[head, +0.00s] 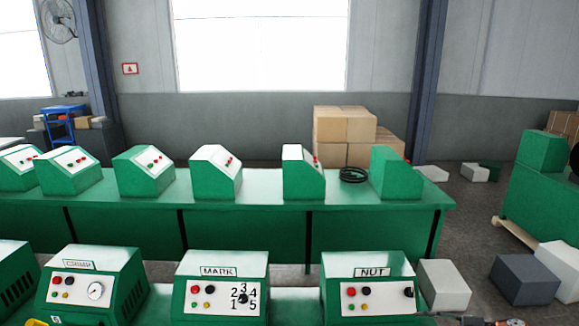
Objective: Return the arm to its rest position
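Neither of my grippers can be made out in the head view, and I see no arm reaching over the machines. In front stand green benchtop machines with white sloped panels. One is labelled CRIMP (95,285), one MARK (222,285) with a dial and the numbers 1 to 5, and one NUT (370,285) with buttons and a black knob. Small yellow and dark bits show at the bottom edge, at the lower left and lower right. They are cut off, and I cannot tell what they are.
Behind is a long green bench (250,228) with a row of similar machines and a coil of black cable (353,174). Cardboard boxes (345,125) are stacked behind it. Grey blocks (525,278) lie on the floor at right, near another green machine (540,190).

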